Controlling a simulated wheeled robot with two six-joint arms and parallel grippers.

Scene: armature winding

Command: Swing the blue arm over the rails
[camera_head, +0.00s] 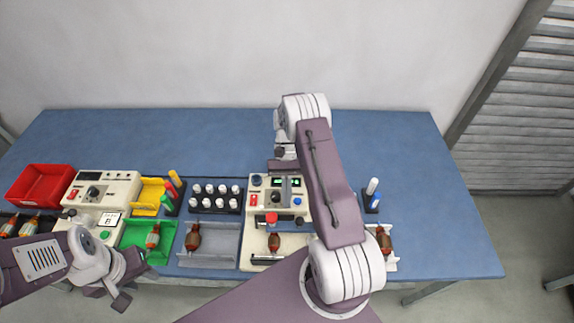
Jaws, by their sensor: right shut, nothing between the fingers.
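A cream winding machine (257,203) with red and blue buttons stands at the middle of the table. In front of it, an armature (274,242) with a copper-brown body lies in a cream cradle with dark bars. I cannot clearly make out the blue arm or tell which bars are the rails; my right arm covers part of this area. My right gripper (285,187) is shut and empty, pointing down over the machine's top. My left gripper (127,283) is open and empty at the table's front edge, left of the grey tray.
A grey tray (222,243) and a green tray (131,236) each hold an armature. A rack of white-capped bottles (217,207), a yellow bin (148,197), a red bin (38,184) and a cream meter (112,190) stand left.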

